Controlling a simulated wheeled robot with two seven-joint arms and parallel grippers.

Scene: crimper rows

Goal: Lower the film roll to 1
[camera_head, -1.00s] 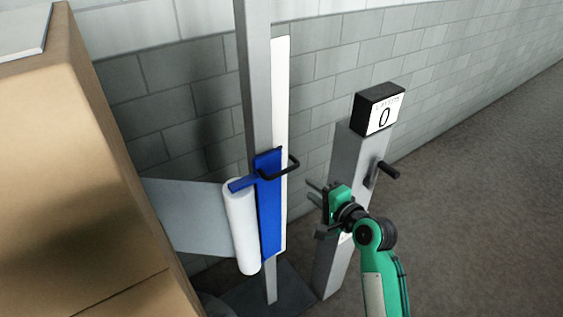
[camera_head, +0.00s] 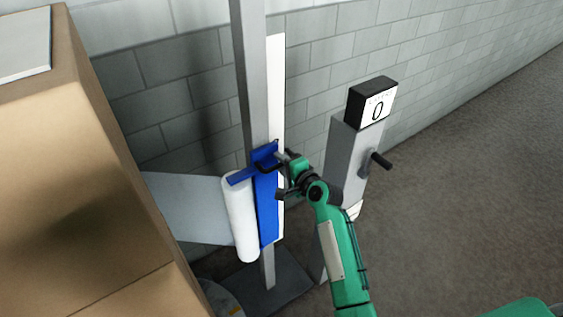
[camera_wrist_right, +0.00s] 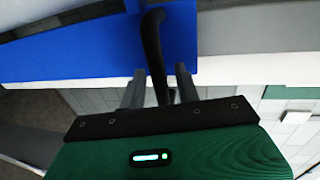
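The white film roll (camera_head: 241,218) hangs upright on a blue carriage (camera_head: 266,212) on a grey post (camera_head: 250,80), with film stretching left to the boxes. A black bar handle sticks out of the carriage; in the right wrist view the handle (camera_wrist_right: 153,45) runs down between my right gripper's (camera_wrist_right: 160,80) two grey fingers. The fingers stand apart on either side of it, with gaps visible. In the head view my right gripper (camera_head: 280,174) is at the carriage's right side and partly hides the handle. My left gripper is not in view.
Large cardboard boxes (camera_head: 90,190) fill the left. A block wall is behind; the floor at right is clear.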

